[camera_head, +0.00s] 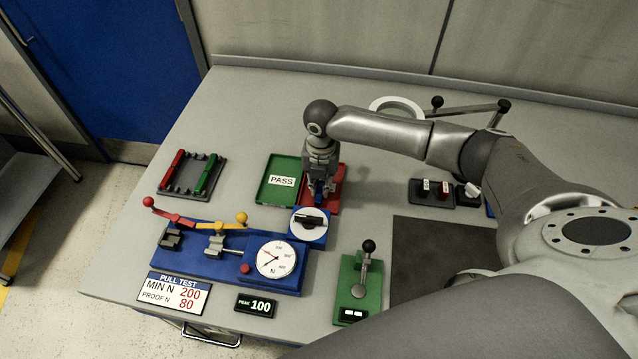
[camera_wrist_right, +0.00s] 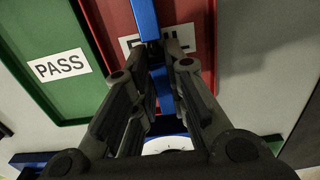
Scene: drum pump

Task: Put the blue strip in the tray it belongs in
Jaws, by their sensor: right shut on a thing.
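My right gripper (camera_head: 320,192) points down over the red tray (camera_head: 336,196) and is shut on the blue strip. In the right wrist view the blue strip (camera_wrist_right: 147,18) runs between the fingertips (camera_wrist_right: 163,48) and across the red tray (camera_wrist_right: 196,18), partly hiding its white label. I cannot tell whether the strip touches the tray. The green tray (camera_head: 276,192) with a PASS label lies directly left of the red one and is empty. It also shows in the wrist view (camera_wrist_right: 45,35). My left gripper is not in view.
The blue pull-test fixture (camera_head: 200,262) has a dial, clamps and a knob. A sign (camera_head: 173,293) reads MIN N 200, PROOF N 80; the peak display (camera_head: 257,306) reads 100. A rack (camera_head: 193,175) holds red and green bars. A green lever base (camera_head: 358,287) and dark mat (camera_head: 440,255) stand right.

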